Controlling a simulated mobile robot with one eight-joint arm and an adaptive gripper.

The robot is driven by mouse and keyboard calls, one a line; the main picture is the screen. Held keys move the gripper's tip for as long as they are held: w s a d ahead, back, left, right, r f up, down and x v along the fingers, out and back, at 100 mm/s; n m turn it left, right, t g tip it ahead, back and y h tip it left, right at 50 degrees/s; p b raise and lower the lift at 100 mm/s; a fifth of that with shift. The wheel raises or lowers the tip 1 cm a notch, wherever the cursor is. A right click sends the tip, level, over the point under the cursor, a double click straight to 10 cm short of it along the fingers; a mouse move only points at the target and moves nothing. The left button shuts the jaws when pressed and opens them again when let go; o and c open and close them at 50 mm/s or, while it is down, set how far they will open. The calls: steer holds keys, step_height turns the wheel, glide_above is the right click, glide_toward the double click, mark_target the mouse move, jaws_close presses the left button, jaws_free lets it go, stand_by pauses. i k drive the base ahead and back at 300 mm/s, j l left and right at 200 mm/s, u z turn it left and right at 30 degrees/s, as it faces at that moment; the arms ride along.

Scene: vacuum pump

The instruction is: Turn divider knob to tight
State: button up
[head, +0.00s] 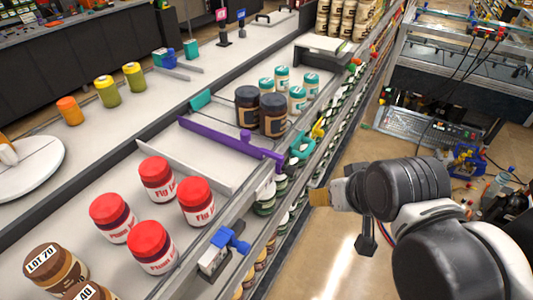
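A purple divider bar (220,138) lies across the grey conveyor in the head view. Its right end carries a purple knob-like fitting (266,156) at the conveyor's right rail. A teal clamp-like fitting (302,146) and a yellow one (318,128) sit just beyond it on the rail. A blue fitting (231,240) is on the rail nearer to me. Which one is the divider knob, and its setting, I cannot tell. My gripper (322,197) is right of the rail, apart from these fittings. Its fingers are not clear, so open or shut does not show.
Red-lidded jars (150,245) stand before the purple bar. Dark jars (273,115) and teal-lidded jars (282,77) stand beyond it. Shelves of jars run below the right rail. A metal rack (455,90) stands at the right, with floor (340,250) between.

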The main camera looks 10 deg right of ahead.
mark_target(291, 171)
steer(key=k+l, duration=0.3)
steer(key=l, duration=0.15)
steer(key=k+l, duration=0.35)
